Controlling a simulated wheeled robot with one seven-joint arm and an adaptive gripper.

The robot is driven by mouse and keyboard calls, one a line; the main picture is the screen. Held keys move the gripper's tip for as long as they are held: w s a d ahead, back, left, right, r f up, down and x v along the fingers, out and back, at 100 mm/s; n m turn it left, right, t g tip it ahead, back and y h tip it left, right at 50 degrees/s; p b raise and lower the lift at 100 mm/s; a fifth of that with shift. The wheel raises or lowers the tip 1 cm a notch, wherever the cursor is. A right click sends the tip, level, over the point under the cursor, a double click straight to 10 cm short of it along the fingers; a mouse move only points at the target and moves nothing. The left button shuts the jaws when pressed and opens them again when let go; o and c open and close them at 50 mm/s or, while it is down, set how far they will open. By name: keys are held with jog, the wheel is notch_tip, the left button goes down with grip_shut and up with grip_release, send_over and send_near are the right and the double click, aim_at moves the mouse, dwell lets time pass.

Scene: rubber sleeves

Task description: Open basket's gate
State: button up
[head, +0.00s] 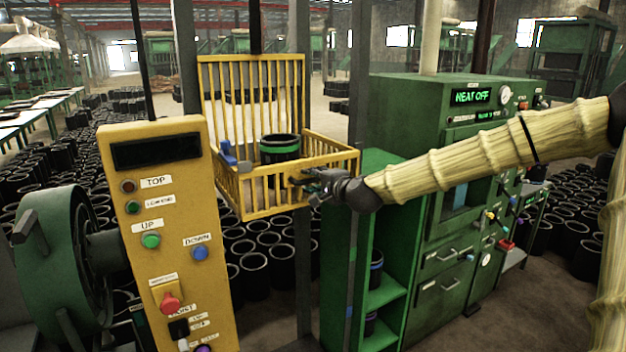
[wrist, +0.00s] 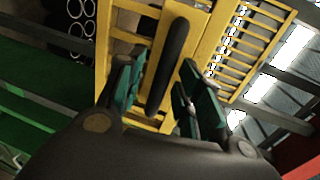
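The yellow barred basket (head: 250,208) hangs in the middle of the head view, with a tall barred back. Its near side, which looks like the gate, is partly hidden by my gripper (head: 312,186). In the wrist view a black bar handle (wrist: 170,62) stands on the yellow panel (wrist: 112,45). My gripper (wrist: 160,98) is open, its teal-padded fingers on either side of the handle, with gaps visible beside it. The gate appears shut. A black sleeve with green bands (head: 280,149) stands in the basket.
A yellow control panel (head: 170,225) with several buttons stands at the left. A green shelf (head: 385,296) and green machine (head: 420,120) reading "HEAT OFF" stand right of the basket. Many black sleeves cover the floor. A blue part (head: 228,155) sits at the basket's left side.

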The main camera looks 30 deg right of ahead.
jog(key=shift+w+a, duration=0.1)
jog(key=shift+w, duration=0.1)
grip_shut()
jog(key=shift+f+b, duration=0.35)
jog(key=shift+b, duration=0.45)
